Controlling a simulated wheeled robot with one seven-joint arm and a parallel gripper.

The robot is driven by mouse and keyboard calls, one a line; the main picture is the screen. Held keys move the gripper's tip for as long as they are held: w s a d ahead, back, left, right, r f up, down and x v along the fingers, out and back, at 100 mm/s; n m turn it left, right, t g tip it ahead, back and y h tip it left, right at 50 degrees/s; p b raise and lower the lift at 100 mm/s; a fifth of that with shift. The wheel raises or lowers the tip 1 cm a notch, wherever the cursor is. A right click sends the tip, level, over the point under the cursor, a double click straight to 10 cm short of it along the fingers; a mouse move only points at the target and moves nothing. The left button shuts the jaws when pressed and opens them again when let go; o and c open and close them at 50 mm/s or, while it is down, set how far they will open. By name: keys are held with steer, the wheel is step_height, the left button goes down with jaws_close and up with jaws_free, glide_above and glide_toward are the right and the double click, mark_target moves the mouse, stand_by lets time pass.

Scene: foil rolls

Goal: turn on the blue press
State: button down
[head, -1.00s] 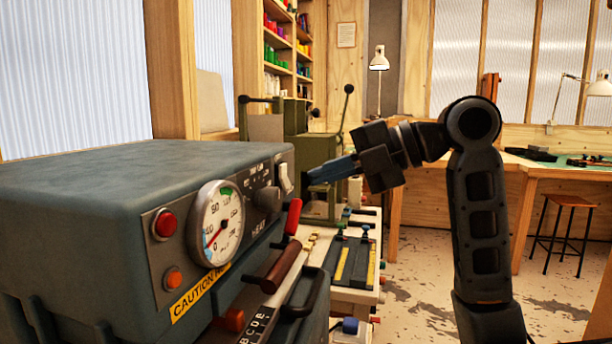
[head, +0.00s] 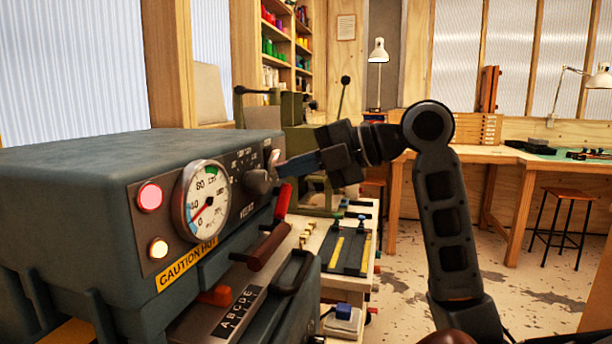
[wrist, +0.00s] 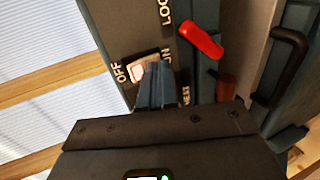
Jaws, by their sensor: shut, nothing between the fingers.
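The blue press (head: 90,165) fills the left of the head view, its control panel facing right. The red lamp (head: 150,197) and the orange lamp (head: 158,248) on the panel glow brightly. A rocker switch (wrist: 137,73) sits between the OFF label and a partly covered label in the wrist view; it shows a red-lit face. My gripper (head: 280,172) is shut and empty, its fingertips at the panel's far end. In the wrist view my gripper (wrist: 157,72) is at the switch and covers part of it; contact is hard to tell.
A round gauge (head: 207,201) and a dark knob (head: 258,181) are on the panel. A red lever (wrist: 202,39) and a dark handle (head: 295,271) stick out near the gripper. A bench with tools (head: 348,248) stands beyond; open floor lies to the right.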

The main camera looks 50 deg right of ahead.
steer(key=shift+w+r, duration=0.15)
steer(key=shift+w, duration=0.05)
steer(key=shift+r, duration=0.1)
steer(key=shift+r+p, duration=0.35)
steer(key=shift+r, duration=0.3)
steer(key=shift+d, duration=0.1)
steer(key=b+v, duration=0.1)
steer(key=v, duration=0.6)
steer(key=shift+s+r, duration=0.15)
steer(key=shift+s, duration=0.25)
steer(key=shift+d, duration=0.15)
